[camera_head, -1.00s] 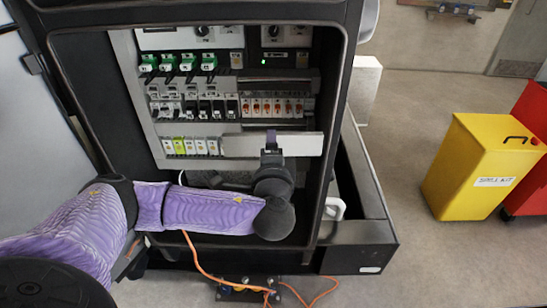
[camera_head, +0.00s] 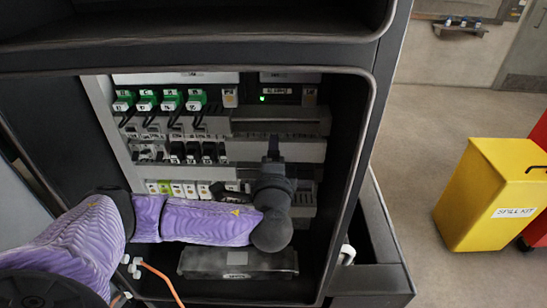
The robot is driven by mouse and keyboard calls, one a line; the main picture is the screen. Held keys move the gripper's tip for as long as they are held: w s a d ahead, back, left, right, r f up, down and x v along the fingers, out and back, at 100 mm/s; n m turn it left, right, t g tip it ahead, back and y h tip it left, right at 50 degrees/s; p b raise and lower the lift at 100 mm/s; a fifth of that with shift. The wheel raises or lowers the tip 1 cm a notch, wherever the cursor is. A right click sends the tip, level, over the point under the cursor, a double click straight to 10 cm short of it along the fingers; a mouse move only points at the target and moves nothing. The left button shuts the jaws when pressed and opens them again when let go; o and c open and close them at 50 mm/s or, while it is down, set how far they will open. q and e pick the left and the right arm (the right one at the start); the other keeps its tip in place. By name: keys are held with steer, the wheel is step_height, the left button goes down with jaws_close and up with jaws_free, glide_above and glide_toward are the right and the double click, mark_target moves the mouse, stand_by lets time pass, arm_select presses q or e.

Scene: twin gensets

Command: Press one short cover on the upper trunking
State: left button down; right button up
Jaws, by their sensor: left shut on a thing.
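My left gripper (camera_head: 273,148) is shut on a short light-grey cover (camera_head: 305,151), held level in front of the right half of the cabinet panel. The upper trunking (camera_head: 282,121) is a dark grey slotted strip just above the cover in the picture. A gap shows between them, and the trunking's right part looks uncovered. The lower trunking (camera_head: 303,191) shows partly behind my wrist. My right gripper is out of view.
Green-topped plugs (camera_head: 171,99) and black breakers (camera_head: 193,153) line the panel's left. A frame (camera_head: 366,150) bounds the opening on the right. A dark box (camera_head: 238,263) sits at the bottom. A yellow spill kit bin (camera_head: 490,195) stands outside, right.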

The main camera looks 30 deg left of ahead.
mark_target(274, 129)
arm_select(q)
steer(key=shift+w+a+b, duration=0.35)
steer(key=shift+w+b, duration=0.1)
steer(key=shift+w, duration=0.1)
steer(key=b+x, duration=0.2)
steer(key=x, duration=0.4)
steer(key=shift+w+b, duration=0.15)
steer(key=shift+b, duration=0.2)
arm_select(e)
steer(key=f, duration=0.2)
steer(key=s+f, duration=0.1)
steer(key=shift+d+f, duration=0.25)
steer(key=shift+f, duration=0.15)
arm_select(q)
steer(key=shift+a, duration=0.1)
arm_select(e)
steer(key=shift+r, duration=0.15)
arm_select(q)
steer(key=shift+w+a, duration=0.4)
steer(key=shift+w, duration=0.1)
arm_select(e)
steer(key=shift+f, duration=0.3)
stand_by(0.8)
arm_select(q)
jaws_free()
